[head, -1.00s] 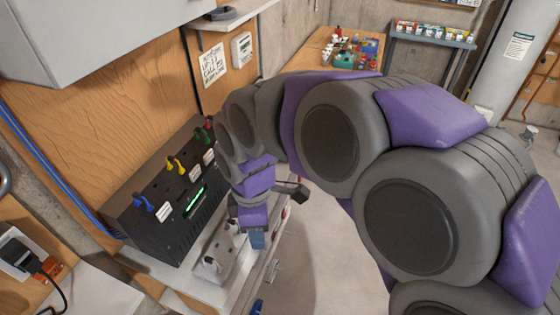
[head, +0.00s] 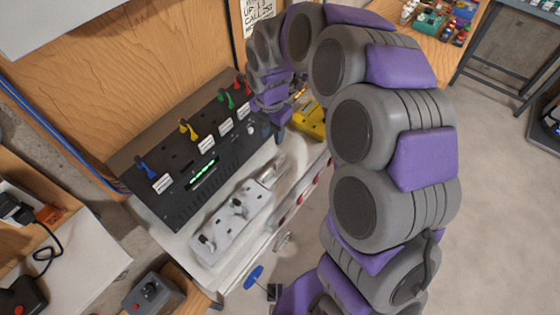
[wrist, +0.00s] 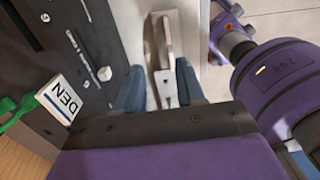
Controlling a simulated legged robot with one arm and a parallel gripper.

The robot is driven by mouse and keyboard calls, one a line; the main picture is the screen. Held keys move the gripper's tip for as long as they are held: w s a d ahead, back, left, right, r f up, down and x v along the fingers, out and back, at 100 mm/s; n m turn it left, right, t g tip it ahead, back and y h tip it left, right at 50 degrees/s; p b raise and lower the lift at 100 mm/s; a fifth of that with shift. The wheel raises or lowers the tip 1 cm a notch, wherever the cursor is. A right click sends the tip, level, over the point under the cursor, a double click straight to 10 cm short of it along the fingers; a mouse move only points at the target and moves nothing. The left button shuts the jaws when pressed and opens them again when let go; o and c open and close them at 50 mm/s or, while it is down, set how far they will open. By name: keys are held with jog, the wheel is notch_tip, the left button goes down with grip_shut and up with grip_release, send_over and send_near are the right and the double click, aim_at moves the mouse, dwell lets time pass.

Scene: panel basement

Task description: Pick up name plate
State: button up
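Several small white name plates sit on the front of a black box (head: 185,200), under its coloured levers. One name plate (head: 162,183) is below the blue lever, others (head: 207,143) further along. Their lettering is too small to read in the head view. In the wrist view a white name plate (wrist: 62,100) reads "DEN", with a green lever beside it. My gripper (wrist: 161,88) has its two blue fingers apart, to the right of that plate and not touching it. A grey metal handle-like part (wrist: 166,45) shows beyond and between the fingers.
A grey metal strip with knobs (head: 235,217) lies on the white shelf before the box. A yellow object (head: 312,120) is beside my gripper. A control box with a black knob (head: 152,294) stands at lower left.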

notch_tip(320, 180, down, 4)
send_over(280, 158)
jog(key=d, duration=0.2)
notch_tip(280, 158, down, 3)
jog(key=shift+r+b, duration=0.1)
jog(key=shift+b, duration=0.3)
jog(key=a+f, duration=0.2)
jog(key=a+f+b, duration=0.1)
jog(key=a+f, duration=0.1)
jog(key=f, duration=0.1)
jog(key=shift+d+f, duration=0.2)
jog(key=shift+f, duration=0.15)
jog(key=d, duration=0.3)
jog(key=shift+r, duration=0.2)
jog(key=shift+c, duration=0.3)
jog(key=shift+d, duration=0.15)
jog(key=shift+c, duration=1.4)
jog(key=a, duration=0.2)
jog(key=shift+a+f, duration=0.1)
jog(key=shift+a, duration=0.25)
grip_shut()
jog(key=shift+d, duration=0.6)
jog(key=shift+a, duration=0.1)
